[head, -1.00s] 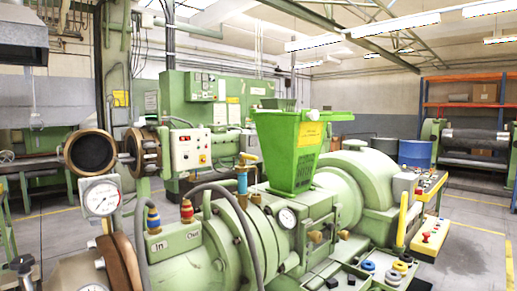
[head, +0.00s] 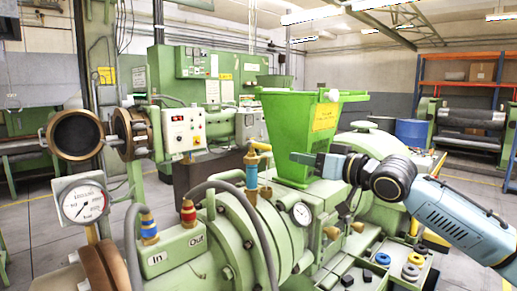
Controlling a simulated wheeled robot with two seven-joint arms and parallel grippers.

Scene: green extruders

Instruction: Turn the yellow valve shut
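The yellow valve (head: 251,156) is a small yellow handle and body on top of a short blue pipe (head: 251,177), which stands upright on the green machine. Its top handle points to the right. My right gripper (head: 297,158) comes in from the right, in front of the green hopper, with its tip pointing left at the valve. A gap shows between the tip and the valve. The fingers are seen edge-on, so their opening does not show. My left gripper is not in view.
The green hopper (head: 290,120) stands just behind my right gripper. A grey hose (head: 232,190) arches beside the blue pipe. A pressure gauge (head: 301,213) and brass fittings (head: 332,233) sit below. A dial gauge (head: 84,202) is at the left.

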